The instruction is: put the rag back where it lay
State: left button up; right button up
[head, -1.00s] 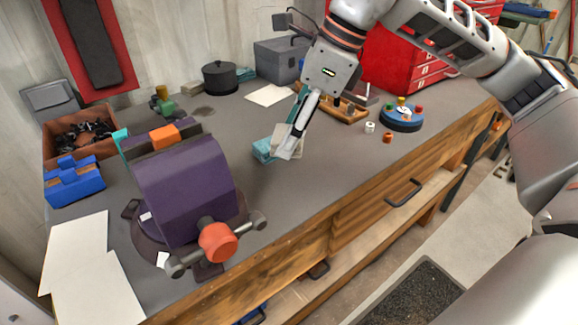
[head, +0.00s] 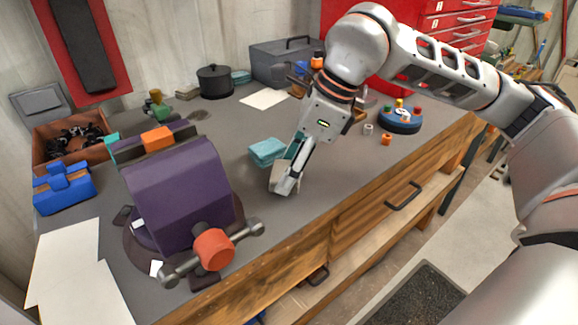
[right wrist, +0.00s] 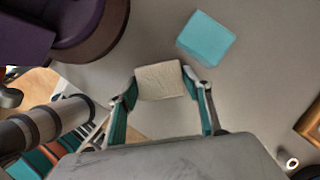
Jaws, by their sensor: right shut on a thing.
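The beige rag (head: 281,181) is between the fingertips of my right gripper (head: 288,177), low over the grey bench top. In the right wrist view the rag (right wrist: 159,81) spans the gap between both fingers of the right gripper (right wrist: 160,88), which is shut on it. A teal folded cloth or sponge (head: 267,151) lies on the bench just behind and left of the gripper. It also shows in the right wrist view (right wrist: 207,37), apart from the rag. Whether the rag touches the bench I cannot tell. My left gripper is not in view.
A purple vise (head: 182,192) with an orange handle hub stands to the left. White paper sheets (head: 65,268) lie at front left. A black pot (head: 215,81) and grey toolbox (head: 285,62) stand behind. A blue round holder (head: 400,121) is at right. Bench room is free around the gripper.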

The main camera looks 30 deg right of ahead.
jog(key=o, duration=1.1)
jog(key=shift+f, duration=0.15)
jog(key=shift+c, duration=0.2)
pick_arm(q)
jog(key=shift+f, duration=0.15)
pick_arm(e)
jog(key=shift+r, duration=0.4)
pick_arm(q)
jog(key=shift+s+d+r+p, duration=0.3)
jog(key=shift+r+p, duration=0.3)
jog(key=shift+p, duration=0.5)
pick_arm(e)
jog(key=v, duration=1.1)
jog(key=shift+d+r, duration=0.2)
jog(key=shift+r, duration=0.05)
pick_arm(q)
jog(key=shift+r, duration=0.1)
pick_arm(e)
jog(key=shift+s, duration=0.1)
